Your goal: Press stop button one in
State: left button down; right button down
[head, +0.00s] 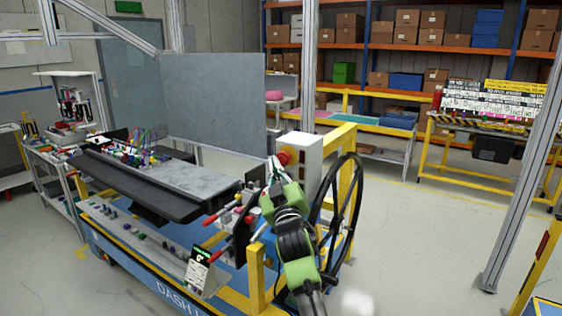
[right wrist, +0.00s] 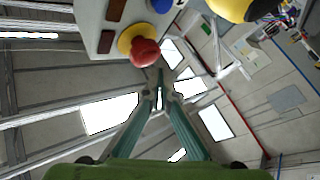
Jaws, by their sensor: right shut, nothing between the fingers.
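A red stop button (right wrist: 145,52) with a yellow collar (right wrist: 128,40) sticks out from a light grey box (right wrist: 92,22) at the top of the right wrist view. In the head view the same red button (head: 284,158) is on the left side of the pale box (head: 306,151). My right gripper (head: 271,162) is shut and empty, just left of the button. In the right wrist view its fingertips (right wrist: 161,85) meet just below and right of the red cap, without visible contact. No number is readable on the button. My left gripper is not in view.
A black steering wheel (head: 338,215) and a yellow frame (head: 345,140) stand right of my right arm. The dashboard (head: 195,180) lies left of it on a blue cart. A blue button (right wrist: 160,5) is beside the red one. Open floor (head: 420,240) lies to the right.

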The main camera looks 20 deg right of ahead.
jog(key=s+a, duration=0.1)
jog(key=a, duration=0.1)
jog(key=s+a, duration=0.2)
dwell(0.3)
jog(key=shift+f, duration=0.1)
dwell(0.4)
